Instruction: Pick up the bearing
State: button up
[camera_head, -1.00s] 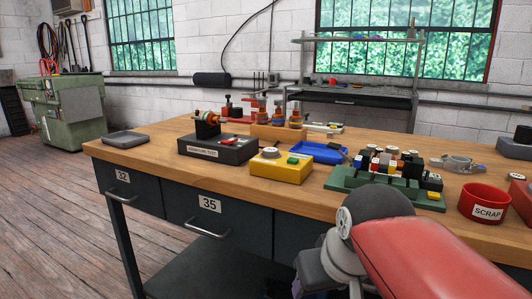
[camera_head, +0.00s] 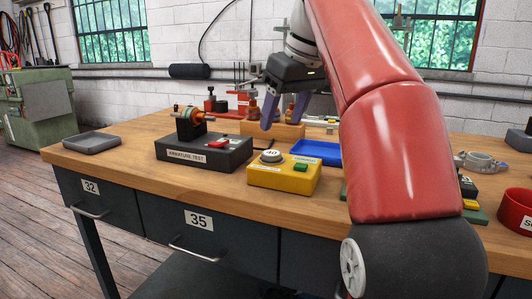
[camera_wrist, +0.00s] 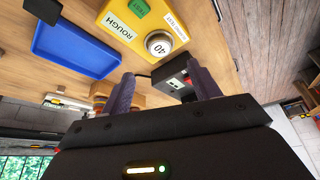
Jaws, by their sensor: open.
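A round metallic piece with a white face marked 40, which looks like the bearing (camera_head: 271,156), sits on top of the yellow tester box (camera_head: 283,178). It also shows in the wrist view (camera_wrist: 159,43), on the yellow box (camera_wrist: 128,16) that reads ROUGH. My gripper (camera_head: 283,122) is open and empty, with its two purple fingers pointing down above the bench. In the head view it appears above and beyond the bearing. In the wrist view the bearing lies just past the gap between the fingertips (camera_wrist: 160,72), not touching them.
The black armature test box (camera_head: 205,150) stands left of the yellow box. A blue tray (camera_head: 322,150) lies behind it, and a wooden rack (camera_head: 285,131) stands farther back. A grey tray (camera_head: 92,142) is far left. A red scrap bin (camera_head: 517,211) is at right.

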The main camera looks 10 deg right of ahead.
aim_at(272, 153)
jog(key=b+x, duration=0.1)
jog(key=x, duration=0.1)
jog(key=b+x, duration=0.1)
jog(key=x, duration=0.2)
jog(key=b+x, duration=0.1)
jog(key=x, duration=0.1)
jog(key=shift+s+f, duration=0.25)
jog(key=shift+f, duration=0.1)
grip_shut()
